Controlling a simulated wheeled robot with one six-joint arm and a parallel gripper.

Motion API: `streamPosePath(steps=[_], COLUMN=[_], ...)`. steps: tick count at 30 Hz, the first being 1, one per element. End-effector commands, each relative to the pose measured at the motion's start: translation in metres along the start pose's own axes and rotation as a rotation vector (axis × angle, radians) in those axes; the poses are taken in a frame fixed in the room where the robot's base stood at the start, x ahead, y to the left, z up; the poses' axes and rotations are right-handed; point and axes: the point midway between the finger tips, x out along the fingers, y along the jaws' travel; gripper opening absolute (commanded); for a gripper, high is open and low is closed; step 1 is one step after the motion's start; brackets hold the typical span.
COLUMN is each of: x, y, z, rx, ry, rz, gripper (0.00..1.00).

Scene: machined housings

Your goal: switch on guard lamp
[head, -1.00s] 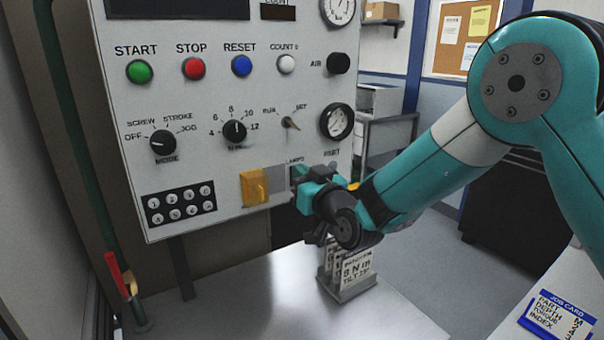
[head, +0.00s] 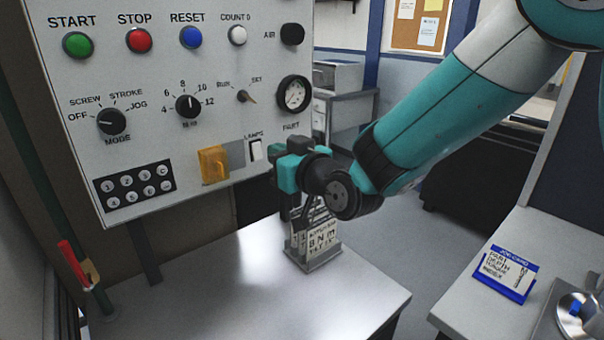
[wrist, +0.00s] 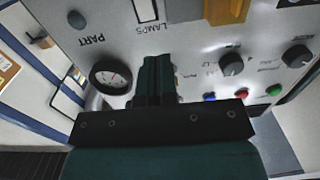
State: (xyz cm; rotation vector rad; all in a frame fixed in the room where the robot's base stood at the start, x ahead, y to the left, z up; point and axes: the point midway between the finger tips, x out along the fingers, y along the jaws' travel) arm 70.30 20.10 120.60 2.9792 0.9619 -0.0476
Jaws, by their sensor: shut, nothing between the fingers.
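The white lamp rocker switch (head: 255,150) sits on the grey panel under the LAMPS label, in clear sight in the head view. It also shows at the top of the wrist view (wrist: 147,10), upside down; which way it is set is too small to tell. My gripper (head: 278,152) is to the right of the switch, close in front of the panel and apart from the switch. In the wrist view its dark teal fingers (wrist: 155,78) are together and empty, pointing toward the panel below the LAMPS lettering.
A yellow guard cover (head: 213,163) is left of the switch. Knobs, coloured buttons and a gauge (head: 295,94) surround it. A card stand (head: 313,246) stands on the metal table (head: 245,285) under my gripper. A job card (head: 508,270) lies right.

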Motion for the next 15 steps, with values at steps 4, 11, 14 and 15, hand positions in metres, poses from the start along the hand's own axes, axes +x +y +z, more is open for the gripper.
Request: streamPosePath(steps=[4, 11, 14, 15], x=[-0.032, -0.056, -0.059, -0.059], y=[0.005, 0.005, 0.004, 0.004], z=[0.000, -0.005, -0.005, -0.006], rx=[0.000, 0.000, -0.001, -0.001], ry=[0.002, 0.001, -0.001, -0.001], rz=[0.010, 0.009, 0.008, 0.007], gripper=[0.00, 0.00, 0.00, 0.00])
